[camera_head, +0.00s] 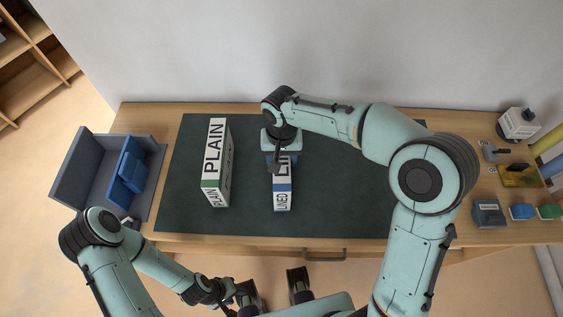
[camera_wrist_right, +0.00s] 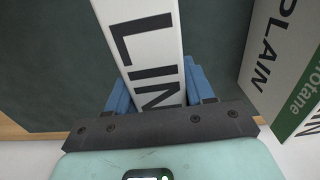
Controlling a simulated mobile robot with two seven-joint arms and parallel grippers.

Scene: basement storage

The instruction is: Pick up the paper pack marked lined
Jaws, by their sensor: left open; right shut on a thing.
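The paper pack marked LINED (camera_head: 283,200), white with a blue band, stands on the dark mat in the middle of the desk. My right gripper (camera_head: 281,158) is over its top from the far side, and the arm hides part of the pack. In the right wrist view the blue fingers (camera_wrist_right: 157,82) are shut on both sides of the lined pack (camera_wrist_right: 148,40). I cannot tell if it is lifted. My left gripper (camera_head: 273,291) is open and empty, low in front of the desk.
A pack marked PLAIN (camera_head: 215,165), with a green band, stands just left of the lined one. A grey-blue box (camera_head: 78,170) is at the desk's left end. Small blocks (camera_head: 522,212) and devices stand at the right end. The mat (camera_head: 345,205) is clear right of the lined pack.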

